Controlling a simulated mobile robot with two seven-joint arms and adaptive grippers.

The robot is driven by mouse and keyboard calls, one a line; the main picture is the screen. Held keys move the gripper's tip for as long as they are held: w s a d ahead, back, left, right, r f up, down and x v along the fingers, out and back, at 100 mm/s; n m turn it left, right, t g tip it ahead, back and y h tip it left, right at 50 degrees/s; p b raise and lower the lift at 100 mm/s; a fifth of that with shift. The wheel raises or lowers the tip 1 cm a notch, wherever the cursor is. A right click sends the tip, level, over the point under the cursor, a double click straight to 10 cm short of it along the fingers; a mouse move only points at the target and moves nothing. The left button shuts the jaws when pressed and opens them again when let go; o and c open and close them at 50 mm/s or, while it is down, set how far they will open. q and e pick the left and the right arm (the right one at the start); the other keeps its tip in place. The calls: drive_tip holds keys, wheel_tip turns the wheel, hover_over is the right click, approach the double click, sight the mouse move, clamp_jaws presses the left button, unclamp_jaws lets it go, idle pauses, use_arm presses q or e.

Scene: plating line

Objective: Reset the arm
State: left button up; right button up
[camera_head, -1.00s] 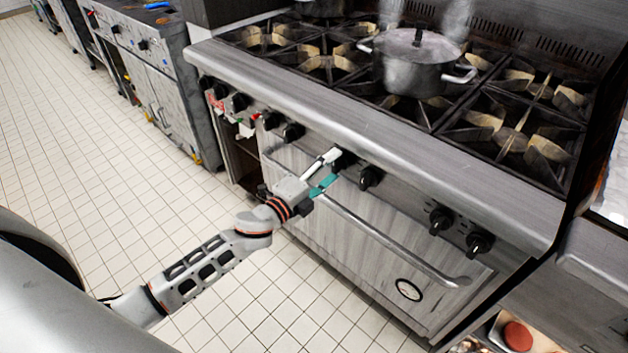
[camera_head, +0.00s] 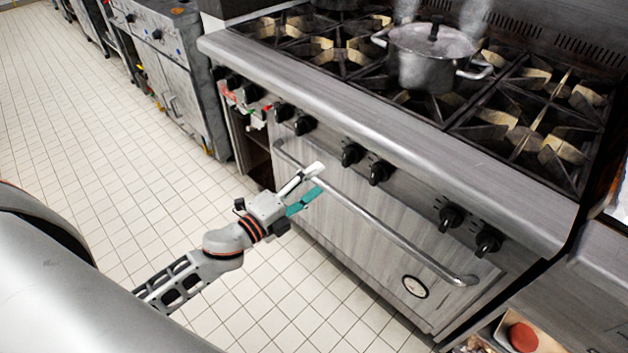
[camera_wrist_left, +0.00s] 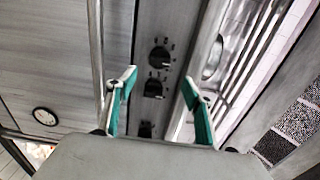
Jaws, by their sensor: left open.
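My left gripper (camera_head: 312,186) is open and empty in the head view, in front of the oven door near the left end of its handle. It is apart from the stove's knobs. In the left wrist view its two teal-padded fingers (camera_wrist_left: 160,100) are spread, with black knobs (camera_wrist_left: 158,57) on the stove's front panel beyond them. My left arm (camera_head: 222,252) comes in from the lower left and reaches over the floor. My right gripper is not in view.
The stove (camera_head: 400,135) has a bare front edge, an oven handle (camera_head: 370,215) and a lidded pot (camera_head: 428,62) on top. A counter (camera_head: 165,60) stands at the upper left. A reddish round item (camera_head: 522,337) lies at lower right. The tiled floor (camera_head: 90,150) is clear.

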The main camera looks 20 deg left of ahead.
use_arm(q)
drive_tip(key=s+d+f+n+g+y+p, duration=0.1)
drive_tip(key=s+f+n+g+p, duration=0.1)
drive_tip(key=s+f+n, duration=0.6)
drive_tip(key=s+d+f+n+g+y+p, duration=0.2)
drive_tip(key=s+f+n, duration=0.6)
drive_tip(key=s, duration=0.6)
drive_tip(key=n+g+p, duration=0.1)
drive_tip(key=n+g, duration=0.1)
drive_tip(key=shift+s+d+f+g+y, duration=0.15)
drive_tip(key=shift+s+d+g+y, duration=0.1)
drive_tip(key=shift+g+y, duration=0.05)
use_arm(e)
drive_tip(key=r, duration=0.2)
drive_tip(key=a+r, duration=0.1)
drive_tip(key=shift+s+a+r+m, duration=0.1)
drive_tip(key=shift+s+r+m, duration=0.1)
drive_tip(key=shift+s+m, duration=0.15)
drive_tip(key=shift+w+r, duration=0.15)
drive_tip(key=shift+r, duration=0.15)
